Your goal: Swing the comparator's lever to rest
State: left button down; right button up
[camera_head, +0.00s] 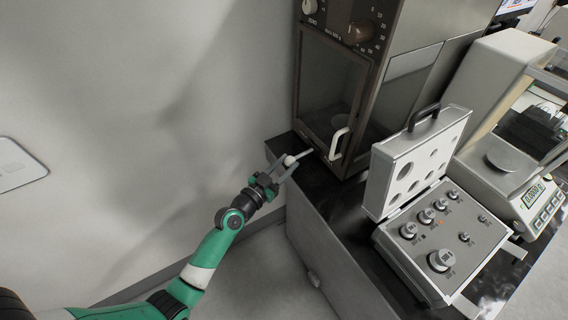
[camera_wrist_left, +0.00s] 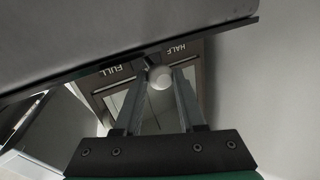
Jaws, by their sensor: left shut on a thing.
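The comparator (camera_head: 394,90) is the tall brown cabinet with a glazed door and dials. Its lever (camera_head: 302,154) sticks out low at the front left corner and ends in a pale ball knob (camera_head: 290,161). My left gripper (camera_head: 283,166) is shut on the lever at this knob. In the left wrist view the knob (camera_wrist_left: 160,77) shows between the two fingers, in front of a panel lettered FULL and HALF, and lies between the two words. Any rest mark is not readable. My right gripper is not in view.
The black-topped table (camera_head: 345,200) carries the comparator. An open case of weights (camera_head: 478,262) stands to its right, its lid (camera_head: 385,190) upright. A cream digital balance (camera_head: 500,60) is at the far right.

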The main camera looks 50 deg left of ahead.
pick_arm(q)
jog(key=shift+d+f, duration=0.1)
jog(key=shift+f, duration=0.05)
jog(key=c, duration=0.7)
grip_release()
jog(key=shift+w, duration=0.15)
jog(key=shift+o, duration=1.2)
jog(key=shift+w+d, duration=0.1)
jog(key=shift+w, duration=0.05)
jog(key=v, duration=1.1)
jog(key=shift+s, duration=0.4)
